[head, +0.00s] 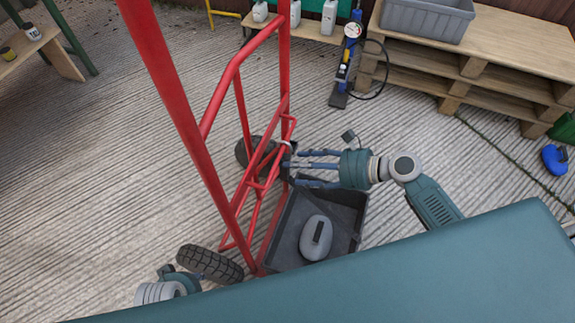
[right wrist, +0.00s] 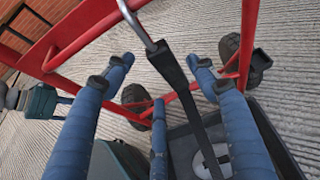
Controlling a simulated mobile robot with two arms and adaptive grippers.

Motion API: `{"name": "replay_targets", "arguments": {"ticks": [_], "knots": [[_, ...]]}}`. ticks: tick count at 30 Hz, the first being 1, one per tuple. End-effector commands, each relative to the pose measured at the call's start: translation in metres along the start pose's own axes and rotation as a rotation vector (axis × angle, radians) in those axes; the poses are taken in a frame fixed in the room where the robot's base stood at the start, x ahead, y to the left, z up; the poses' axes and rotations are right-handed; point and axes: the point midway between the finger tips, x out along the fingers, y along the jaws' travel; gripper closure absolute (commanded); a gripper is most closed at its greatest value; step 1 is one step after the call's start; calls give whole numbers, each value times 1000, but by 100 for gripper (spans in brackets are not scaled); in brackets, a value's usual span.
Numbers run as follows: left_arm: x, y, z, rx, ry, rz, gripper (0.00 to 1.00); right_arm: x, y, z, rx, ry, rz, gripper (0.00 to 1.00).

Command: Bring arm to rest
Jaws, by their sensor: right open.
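My right gripper (head: 300,167) is open beside the red hand truck (head: 213,120), its blue fingers spread and pointing left towards the frame. In the right wrist view my right gripper (right wrist: 160,76) has a black strap (right wrist: 190,95) with a metal hook running between its fingers; the fingers are not closed on it. The hook end is at the truck's red bar. Of my left arm, a ribbed pale link and a teal part (head: 182,278) show at the lower left beside a truck wheel; its fingers are hidden there.
A dark crate (head: 357,212) holding a grey rounded object (head: 316,238) stands just below the right gripper. A blue pump (head: 346,62) stands behind. A pallet stack (head: 500,50) carries a grey bin (head: 428,17).

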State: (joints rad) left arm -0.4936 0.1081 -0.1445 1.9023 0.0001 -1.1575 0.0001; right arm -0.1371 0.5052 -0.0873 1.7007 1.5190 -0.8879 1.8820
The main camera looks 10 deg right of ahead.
Motion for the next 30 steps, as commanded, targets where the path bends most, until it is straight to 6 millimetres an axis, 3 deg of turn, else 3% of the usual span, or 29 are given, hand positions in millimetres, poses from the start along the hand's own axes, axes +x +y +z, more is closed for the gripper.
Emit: {"name": "replay_targets", "arguments": {"ticks": [3, 9, 20, 23, 26, 30], "knots": [[0, 0, 0, 0, 1, 0, 63, -26, 0, -1, 0, 2, -1, 43], [0, 0, 0, 0, 1, 0, 63, -55, 0, 0, 0, 0, 0, 43], [0, 0, -1, 0, 1, 0, 63, -61, 3, -4, -26, 10, 3, 43], [0, 0, 0, 0, 1, 0, 63, -52, 16, -23, -151, 62, 16, 43], [0, 0, 0, 0, 1, 0, 63, -40, 39, -60, -408, 167, 54, 43], [0, 0, 0, 0, 1, 1, 63, -26, 77, -122, -888, 343, 182, 43]]}}
